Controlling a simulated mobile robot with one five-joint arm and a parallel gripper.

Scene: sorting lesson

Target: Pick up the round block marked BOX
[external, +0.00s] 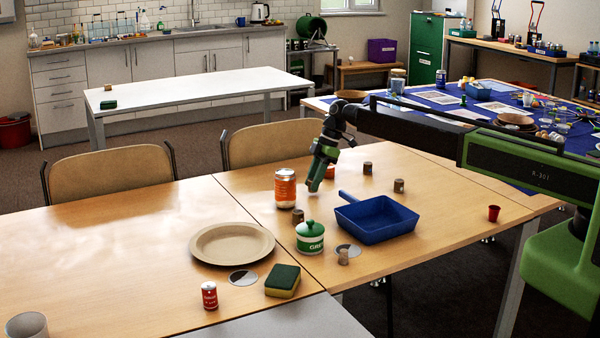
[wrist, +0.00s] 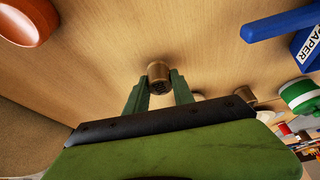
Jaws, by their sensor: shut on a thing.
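Several small round brown blocks stand on the wooden table, among them one (external: 367,168) at the back, one (external: 398,185) behind the blue pan, one (external: 297,215) by the orange can and one (external: 342,257) in front. No BOX marking is legible on any. My gripper (external: 314,186) points down over the table, right of the orange can. In the wrist view my gripper (wrist: 158,92) is shut on a round brown block (wrist: 158,71) between its fingertips. Its dark marking is too small to read. I cannot make out the held block in the external view.
A beige plate (external: 232,260), sponge (external: 283,280), small red can (external: 209,295) and red cup (external: 494,213) are further off. The left table is mostly clear.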

